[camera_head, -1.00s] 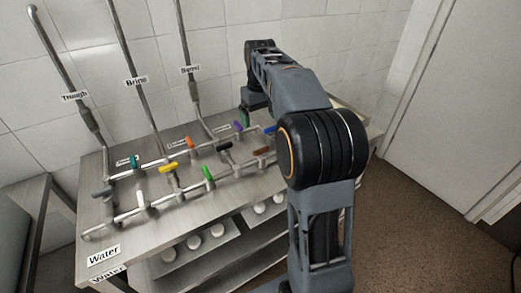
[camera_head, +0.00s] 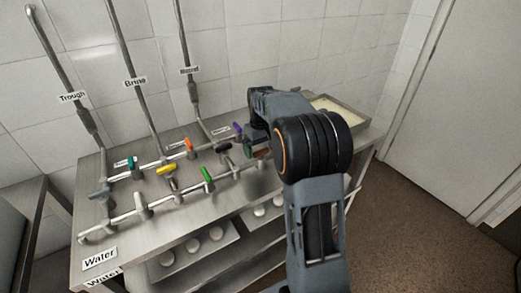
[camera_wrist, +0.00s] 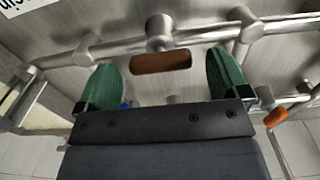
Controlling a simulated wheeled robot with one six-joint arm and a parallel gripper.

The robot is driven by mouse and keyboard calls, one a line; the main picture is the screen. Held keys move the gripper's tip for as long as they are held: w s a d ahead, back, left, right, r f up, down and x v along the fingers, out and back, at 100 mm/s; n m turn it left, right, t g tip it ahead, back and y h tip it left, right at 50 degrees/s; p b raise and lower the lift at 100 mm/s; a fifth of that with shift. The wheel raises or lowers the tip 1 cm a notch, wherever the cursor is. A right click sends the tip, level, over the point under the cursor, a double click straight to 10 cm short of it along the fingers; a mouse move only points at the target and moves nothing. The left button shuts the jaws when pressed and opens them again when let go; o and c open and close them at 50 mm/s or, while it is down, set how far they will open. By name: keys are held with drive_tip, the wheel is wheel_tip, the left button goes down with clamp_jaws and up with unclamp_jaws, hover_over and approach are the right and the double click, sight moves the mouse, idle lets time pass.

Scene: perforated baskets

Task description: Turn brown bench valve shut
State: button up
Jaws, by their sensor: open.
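The brown valve handle (camera_wrist: 162,62) shows in the wrist view, on a valve body of the steel pipe (camera_wrist: 190,38). It lies between the two green fingers of my gripper (camera_wrist: 168,78), near their tips, with a gap on each side. My gripper is open and does not visibly touch the handle. In the head view the brown handle (camera_head: 263,153) is mostly hidden by my arm, and only a small part of my gripper (camera_head: 250,148) shows beside it.
Other valves stand close by on the bench pipes, with purple (camera_head: 238,128), black (camera_head: 224,148), green (camera_head: 207,174), yellow (camera_head: 166,169) and orange (camera_head: 189,144) handles. An orange handle (camera_wrist: 276,117) also shows in the wrist view. A tray (camera_head: 340,112) stands at the bench's right end.

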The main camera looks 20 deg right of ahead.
drive_tip(key=shift+f, duration=0.4)
drive_tip(key=c, duration=0.9)
drive_tip(key=shift+c, duration=0.2)
